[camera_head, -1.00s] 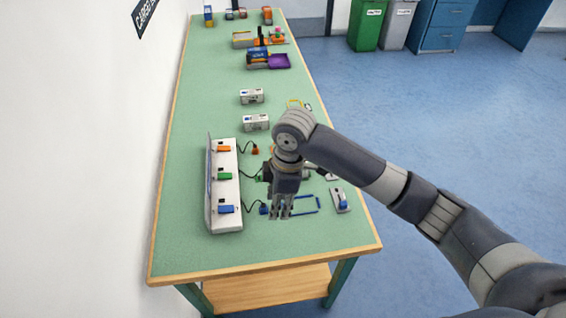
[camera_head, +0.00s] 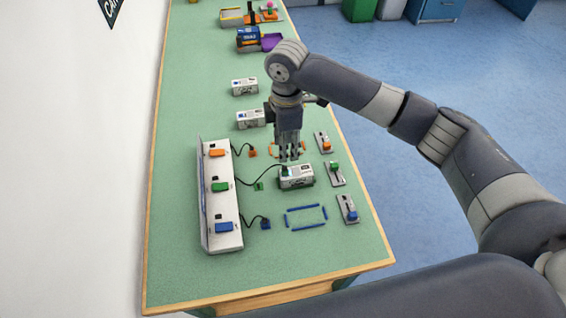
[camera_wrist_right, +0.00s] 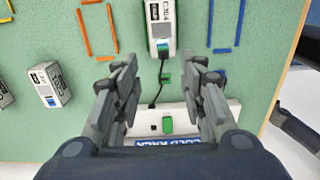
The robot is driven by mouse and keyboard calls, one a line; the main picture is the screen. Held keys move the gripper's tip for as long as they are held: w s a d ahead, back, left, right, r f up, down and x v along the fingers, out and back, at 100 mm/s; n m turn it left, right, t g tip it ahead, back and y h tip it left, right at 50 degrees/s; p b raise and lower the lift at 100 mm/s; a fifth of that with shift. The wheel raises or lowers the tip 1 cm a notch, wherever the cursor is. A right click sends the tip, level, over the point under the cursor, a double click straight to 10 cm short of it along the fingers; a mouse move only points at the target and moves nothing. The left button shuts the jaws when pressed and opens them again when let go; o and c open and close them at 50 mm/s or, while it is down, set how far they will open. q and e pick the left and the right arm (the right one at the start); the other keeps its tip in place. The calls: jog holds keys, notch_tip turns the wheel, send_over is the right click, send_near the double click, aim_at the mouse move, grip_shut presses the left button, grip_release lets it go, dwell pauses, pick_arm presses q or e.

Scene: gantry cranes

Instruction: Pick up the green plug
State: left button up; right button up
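The green plug (camera_head: 285,170) sits at the near-left end of a white box (camera_head: 298,184) on the green table, with a black cable running back to a white panel (camera_head: 207,236). In the right wrist view the green plug (camera_wrist_right: 163,47) is at the box's end facing the panel. My right gripper (camera_head: 289,158) points down just behind the box in the head view. In the wrist view my right gripper (camera_wrist_right: 163,68) has its fingers spread either side of the box end, with nothing between them touching. Its height above the plug is hard to judge. My left gripper is not in view.
A small green piece (camera_head: 259,187) lies between panel and box. An orange plug (camera_head: 253,153) and a blue plug (camera_head: 265,224) are beside the panel. A blue outline (camera_head: 307,228) and several switches (camera_head: 347,209) lie right. Bare table is at the front.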

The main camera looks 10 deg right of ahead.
aim_at(285, 168)
jog(key=f, duration=0.1)
jog(key=s+f, duration=0.1)
jog(key=f, duration=0.1)
jog(key=shift+w+f, duration=0.15)
jog(key=shift+f, duration=0.2)
notch_tip(285, 168, down, 4)
jog(key=shift+a+f+p, duration=0.15)
jog(key=shift+f+p, duration=0.05)
jog(key=shift+p, duration=0.65)
jog(key=shift+f, duration=0.25)
jog(key=shift+w+f, duration=0.1)
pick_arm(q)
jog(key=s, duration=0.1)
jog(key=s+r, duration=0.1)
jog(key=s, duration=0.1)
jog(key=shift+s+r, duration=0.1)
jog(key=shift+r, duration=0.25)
pick_arm(e)
grip_shut()
